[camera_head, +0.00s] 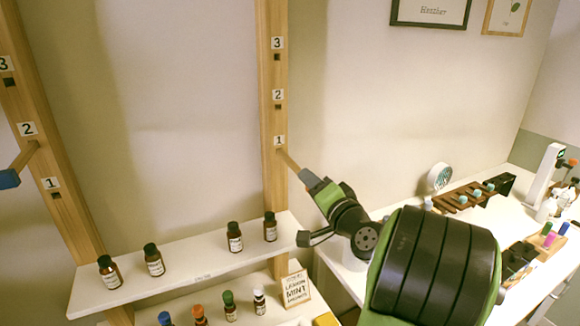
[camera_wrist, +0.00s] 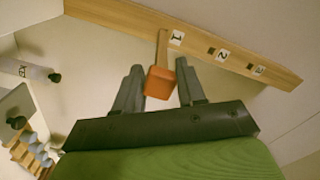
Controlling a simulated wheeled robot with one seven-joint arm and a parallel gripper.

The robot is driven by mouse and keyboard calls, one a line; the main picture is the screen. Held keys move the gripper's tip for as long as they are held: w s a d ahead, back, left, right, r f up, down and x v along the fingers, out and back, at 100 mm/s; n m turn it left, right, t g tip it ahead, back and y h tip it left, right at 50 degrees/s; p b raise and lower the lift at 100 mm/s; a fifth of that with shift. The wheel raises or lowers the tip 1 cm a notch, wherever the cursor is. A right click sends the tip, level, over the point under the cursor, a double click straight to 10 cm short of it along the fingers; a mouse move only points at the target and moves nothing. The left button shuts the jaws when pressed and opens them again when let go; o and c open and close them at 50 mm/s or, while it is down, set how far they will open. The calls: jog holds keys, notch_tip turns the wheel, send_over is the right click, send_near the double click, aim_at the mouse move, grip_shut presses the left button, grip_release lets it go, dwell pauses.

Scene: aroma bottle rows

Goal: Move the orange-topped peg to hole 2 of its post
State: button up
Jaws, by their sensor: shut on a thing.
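The orange-topped peg (camera_wrist: 160,82) sticks out of the wooden post (camera_head: 272,180) at the label 1, with its shaft running into the post in the wrist view (camera_wrist: 110,10). Its orange head lies between the two fingers of my gripper (camera_wrist: 160,88), which is shut on it. In the head view my gripper (camera_head: 318,186) hides the orange head, and only the bare wooden shaft (camera_head: 289,159) shows. Hole 2 (camera_head: 278,106) of this post is empty and sits above hole 1. Hole 3 (camera_head: 277,57), higher up, is also empty.
A second post (camera_head: 45,130) at left holds a blue-topped peg (camera_head: 10,178) at label 2. Below, a white shelf (camera_head: 190,278) carries several dark bottles. More bottles and a Lemon Mint card (camera_head: 295,288) stand lower. A cluttered white table (camera_head: 470,215) is at right.

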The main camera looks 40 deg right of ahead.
jog(key=shift+b+v, duration=0.75)
jog(key=shift+v, duration=0.9)
